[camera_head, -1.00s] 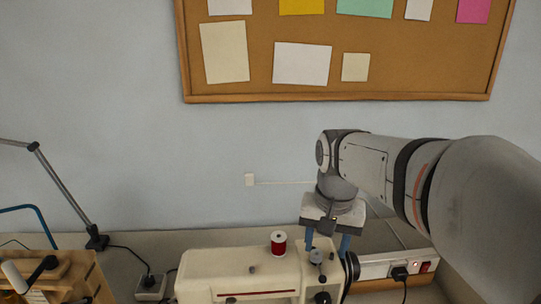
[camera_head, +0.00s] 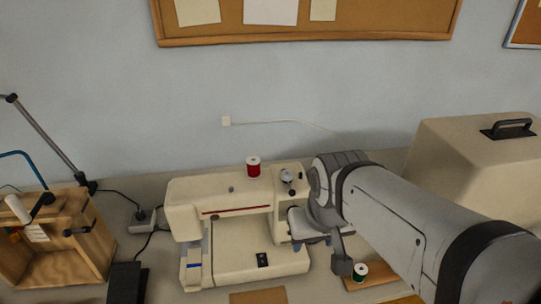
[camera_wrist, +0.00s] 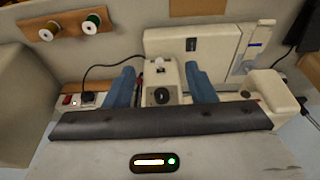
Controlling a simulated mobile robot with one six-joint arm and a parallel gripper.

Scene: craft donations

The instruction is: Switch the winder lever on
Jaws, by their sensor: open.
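The cream sewing machine (camera_head: 240,195) stands on the table by the wall. A grey disc with a small dark stem, which looks like the winder part (camera_head: 287,178), sits on its top right; the lever's setting is too small to read. My gripper (camera_head: 312,242) is low at the machine's right end, largely hidden behind my arm. In the wrist view my gripper (camera_wrist: 160,68) is open and empty. Its blue fingers lie either side of the machine's column in the picture, with a black dial (camera_wrist: 161,96) and a white knob (camera_wrist: 160,65) between them. Contact cannot be told.
A red spool (camera_head: 253,168) stands on the machine top. A green spool (camera_head: 360,272) sits on a wooden holder to the right. A beige case (camera_head: 475,165) is at the right, a wooden box (camera_head: 60,245) at the left. A red switch (camera_wrist: 66,100) shows in the wrist view.

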